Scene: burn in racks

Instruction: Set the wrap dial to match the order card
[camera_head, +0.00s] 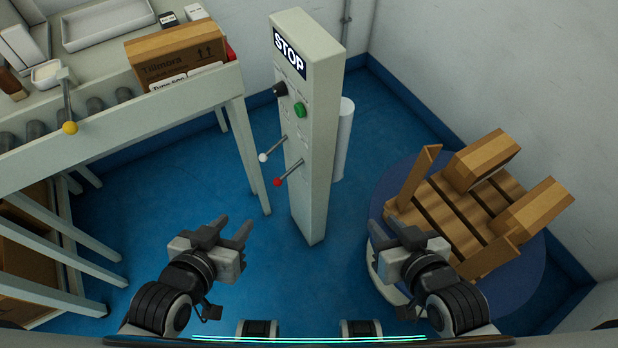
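The wrap dial seems to be the black knob (280,89) on the front of the grey control column (322,150); its setting is too small to read. Below it are a green button (299,109), a white-tipped lever (264,157) and a red-tipped lever (278,182). I cannot make out an order card for certain; a white label reading "Type" (168,86) is by the cardboard box. My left gripper (232,232) is open and empty, low in front of the column.
A wooden pallet (455,222) with cardboard boxes (480,158) stands on a round turntable (535,270) at right. A roller table (200,98) at left holds a Tillmora box (178,55) and trays. A yellow-knobbed lever (70,127) sticks out there. Blue floor (240,285) before the column is clear.

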